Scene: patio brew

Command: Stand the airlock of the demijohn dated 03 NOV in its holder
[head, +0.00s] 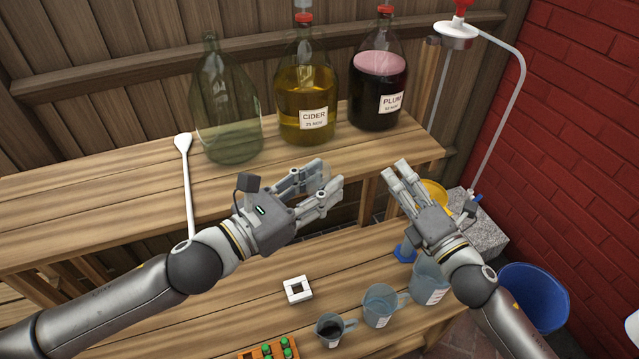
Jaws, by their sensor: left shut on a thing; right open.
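A clear greenish demijohn (227,105) stands on the upper shelf with no stopper and no label facing me. The yellow demijohn (305,92) has a CIDER label with a NOV date too small to read surely. The dark demijohn (378,95) is labelled PLUM, also NOV. Both have red stoppers. I read no 03 NOV label. My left gripper (325,184), in front of the shelf, is shut on a small clear thing that hardly shows between its fingers. A white square block with a hole (290,297), seemingly the holder, lies on the lower bench. My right gripper (398,172) is open and empty.
A white paddle (184,150) lies on the upper shelf. Measuring jugs (379,302) and an orange crate (257,354) with green-topped items are on the lower bench. A siphon tube (515,95), yellow funnel (434,190), stone block (488,238) and blue bucket (536,296) are at right.

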